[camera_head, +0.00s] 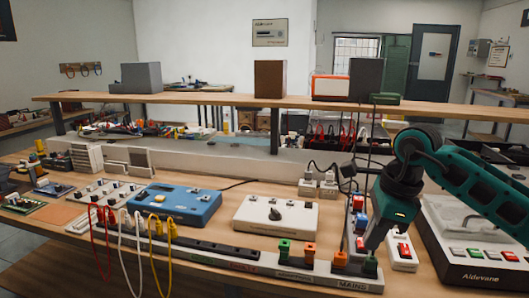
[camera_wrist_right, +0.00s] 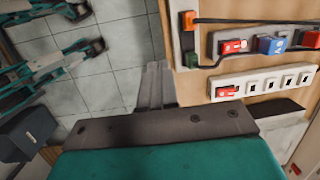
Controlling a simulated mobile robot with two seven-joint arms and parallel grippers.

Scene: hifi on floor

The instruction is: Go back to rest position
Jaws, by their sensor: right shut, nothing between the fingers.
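My right gripper (camera_head: 371,240) comes in from the right on its teal and black arm in the head view. It points down over the right part of the workbench (camera_head: 215,240), close to a power strip with coloured plugs. Its fingers are together with nothing between them, as the right wrist view (camera_wrist_right: 155,72) also shows. I cannot tell from the head view whether it touches anything. My left gripper does not show in the head view.
A blue box (camera_head: 172,204), a white box (camera_head: 275,216) with a dark knob, and the MAINS strip (camera_head: 345,282) stand on the bench. A white Aldevane device (camera_head: 465,262) sits at right, below my arm. A wooden shelf (camera_head: 215,99) spans behind. Tiled floor (camera_wrist_right: 100,85) lies beside the bench.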

